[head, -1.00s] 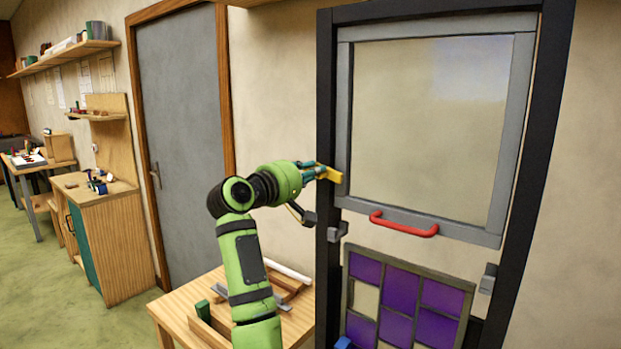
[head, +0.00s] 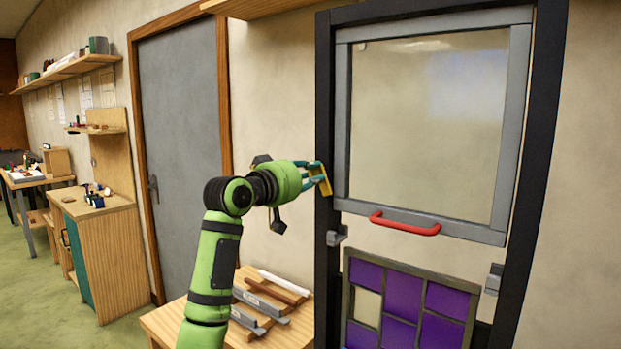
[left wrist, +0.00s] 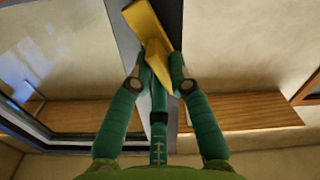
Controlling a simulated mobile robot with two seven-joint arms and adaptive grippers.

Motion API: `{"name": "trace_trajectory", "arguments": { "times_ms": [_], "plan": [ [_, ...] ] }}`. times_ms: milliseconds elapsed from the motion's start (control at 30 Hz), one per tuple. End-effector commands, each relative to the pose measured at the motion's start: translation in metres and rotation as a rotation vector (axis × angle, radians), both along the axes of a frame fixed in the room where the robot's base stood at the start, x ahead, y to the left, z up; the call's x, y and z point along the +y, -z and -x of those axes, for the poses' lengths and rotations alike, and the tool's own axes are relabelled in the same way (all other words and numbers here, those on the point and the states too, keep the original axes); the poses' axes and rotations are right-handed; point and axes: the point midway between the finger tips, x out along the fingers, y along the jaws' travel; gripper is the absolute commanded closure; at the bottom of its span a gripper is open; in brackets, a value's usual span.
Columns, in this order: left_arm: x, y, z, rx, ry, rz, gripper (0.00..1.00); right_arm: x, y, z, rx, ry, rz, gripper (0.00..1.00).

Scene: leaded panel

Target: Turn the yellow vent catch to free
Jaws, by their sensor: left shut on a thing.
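The yellow vent catch (head: 323,180) is on the left upright of the dark frame, beside the grey-edged vent sash (head: 342,130). It stands close to upright along the frame. My left gripper (head: 315,178) reaches it from the left and is shut on it. In the left wrist view the yellow catch (left wrist: 150,35) runs down between the green fingertips (left wrist: 160,85). The part of the catch between the fingers is partly hidden. My right gripper is in neither view.
A red handle (head: 405,224) is on the sash's bottom rail. A purple leaded panel (head: 402,300) stands below, between grey clips (head: 494,279). A wooden table (head: 165,322) with bars and tools is at the lower left. A grey door (head: 180,150) is behind my arm.

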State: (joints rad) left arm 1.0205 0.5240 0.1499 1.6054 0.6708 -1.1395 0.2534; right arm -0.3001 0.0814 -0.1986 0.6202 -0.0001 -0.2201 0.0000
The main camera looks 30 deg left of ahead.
Motion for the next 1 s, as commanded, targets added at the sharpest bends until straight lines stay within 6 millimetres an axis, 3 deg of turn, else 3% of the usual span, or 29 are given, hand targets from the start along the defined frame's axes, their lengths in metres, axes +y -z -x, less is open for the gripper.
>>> {"name": "trace_trajectory", "arguments": {
  "times_ms": [500,1000],
  "plan": [
    [-0.0004,0.0033,-0.0003,-0.022,0.001,-0.355,1.0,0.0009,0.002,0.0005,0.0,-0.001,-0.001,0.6],
    [-0.0008,0.0036,-0.0004,-0.029,0.002,-0.431,1.0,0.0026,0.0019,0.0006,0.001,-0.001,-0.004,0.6]
  ]
}}
